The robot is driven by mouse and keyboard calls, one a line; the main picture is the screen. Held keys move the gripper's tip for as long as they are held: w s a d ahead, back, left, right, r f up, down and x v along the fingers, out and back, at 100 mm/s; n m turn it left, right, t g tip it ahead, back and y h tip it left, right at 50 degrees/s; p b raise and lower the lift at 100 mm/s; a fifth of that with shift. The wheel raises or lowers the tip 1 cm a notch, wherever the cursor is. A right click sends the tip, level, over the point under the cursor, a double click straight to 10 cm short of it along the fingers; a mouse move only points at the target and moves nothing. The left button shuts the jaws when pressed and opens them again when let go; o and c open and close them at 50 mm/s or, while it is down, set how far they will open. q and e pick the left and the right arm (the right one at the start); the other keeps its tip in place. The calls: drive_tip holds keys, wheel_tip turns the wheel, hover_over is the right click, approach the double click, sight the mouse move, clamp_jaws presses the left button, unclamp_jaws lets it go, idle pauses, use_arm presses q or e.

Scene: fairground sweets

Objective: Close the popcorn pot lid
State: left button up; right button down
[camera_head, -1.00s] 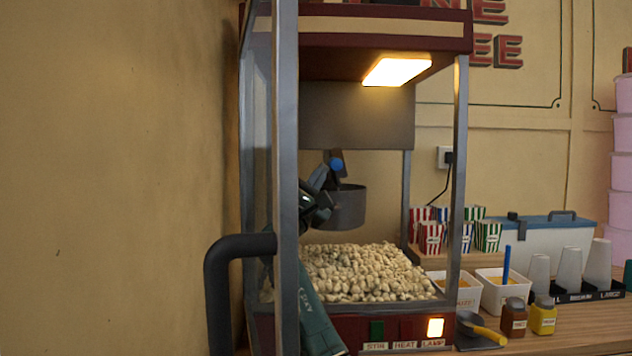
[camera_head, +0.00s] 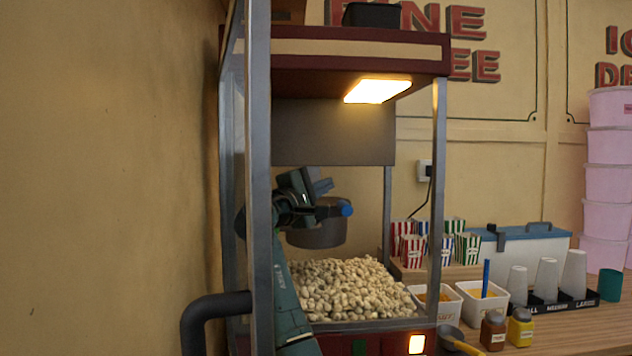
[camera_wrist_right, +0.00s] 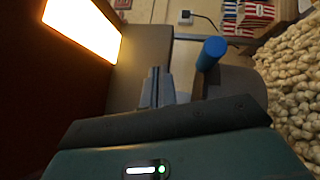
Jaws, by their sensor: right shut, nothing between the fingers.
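The grey popcorn pot (camera_head: 318,236) hangs inside the glass-sided popcorn machine, above the heaped popcorn. The blue knob of its lid (camera_head: 346,208) is at about rim height on the pot's right side. The blue knob also shows in the right wrist view (camera_wrist_right: 212,53). My right gripper (camera_head: 322,186) is shut and empty, just above the pot and left of the knob. Its narrow fingers (camera_wrist_right: 157,86) are beside the knob, apart from it in that view. The gripper and wrist hide much of the lid, so I cannot tell whether it lies flat. My left gripper is out of view.
The machine's front post (camera_head: 258,180) stands before my right arm. A lit lamp (camera_head: 378,91) is overhead, and loose popcorn (camera_head: 350,288) lies below the pot. Striped boxes (camera_head: 412,250), white tubs (camera_head: 482,304) and jars (camera_head: 493,331) stand on the counter at right.

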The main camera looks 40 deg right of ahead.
use_arm(q)
drive_tip(key=p, duration=0.1)
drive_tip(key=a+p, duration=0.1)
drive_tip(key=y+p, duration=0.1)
drive_tip(key=p, duration=0.1)
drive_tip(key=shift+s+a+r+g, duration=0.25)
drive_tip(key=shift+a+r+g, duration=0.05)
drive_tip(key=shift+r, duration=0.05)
use_arm(e)
drive_tip(key=d+m+y, duration=0.1)
drive_tip(key=s+f+m+y, duration=0.1)
drive_tip(key=s+d+m+y, duration=0.1)
drive_tip(key=m, duration=0.1)
drive_tip(key=shift+s+d+f+g+y, duration=0.1)
drive_tip(key=shift+d+f+g+y, duration=0.05)
drive_tip(key=shift+d+g+y, duration=0.2)
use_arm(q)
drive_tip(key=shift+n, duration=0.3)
use_arm(e)
drive_tip(key=shift+s+d+f, duration=0.1)
drive_tip(key=shift+f, duration=0.1)
wheel_tip(320, 180, up, 10)
